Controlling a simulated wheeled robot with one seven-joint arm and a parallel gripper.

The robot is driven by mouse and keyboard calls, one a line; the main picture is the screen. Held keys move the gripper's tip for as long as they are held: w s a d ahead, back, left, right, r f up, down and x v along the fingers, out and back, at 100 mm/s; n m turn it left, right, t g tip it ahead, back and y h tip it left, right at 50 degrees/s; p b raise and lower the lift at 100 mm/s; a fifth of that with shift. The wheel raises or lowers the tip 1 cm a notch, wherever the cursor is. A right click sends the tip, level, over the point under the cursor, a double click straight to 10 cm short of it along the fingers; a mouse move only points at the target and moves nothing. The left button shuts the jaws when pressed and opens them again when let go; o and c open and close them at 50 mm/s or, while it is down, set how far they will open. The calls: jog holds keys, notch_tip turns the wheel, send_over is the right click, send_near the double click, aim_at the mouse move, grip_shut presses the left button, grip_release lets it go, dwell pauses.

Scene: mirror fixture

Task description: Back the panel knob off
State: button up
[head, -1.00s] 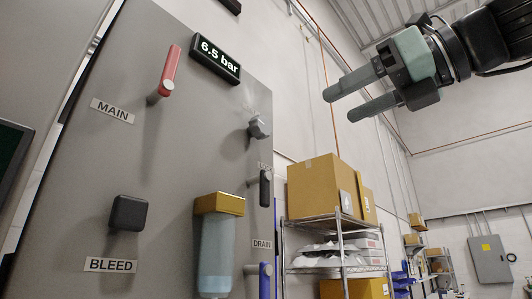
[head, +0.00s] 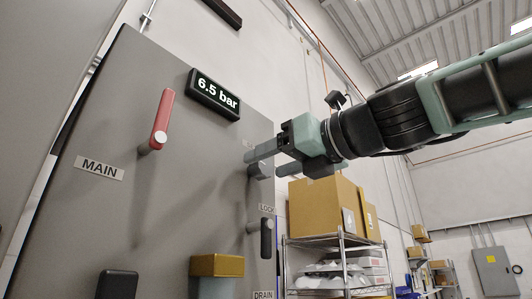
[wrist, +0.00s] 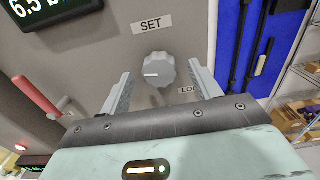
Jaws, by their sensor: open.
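The panel knob (wrist: 158,70) is a grey, lobed round knob under the SET label (wrist: 152,23) on the grey panel (head: 150,210). In the wrist view it sits between the two fingers, a little beyond or level with their tips. My gripper (head: 263,163) is open, one finger on each side of the knob. I see no clear finger contact. In the head view the fingers cover most of the knob and its label.
The panel also carries a red MAIN lever (head: 161,122), a 6.5 bar display (head: 215,94), a dark LOCK handle (head: 265,238), a black BLEED knob (head: 118,285) and a brass-topped filter (head: 217,265). Shelving with boxes (head: 328,206) stands to the right.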

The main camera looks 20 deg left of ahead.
jog(key=shift+x, duration=1.05)
jog(key=c, duration=1)
jog(key=shift+n, duration=0.3)
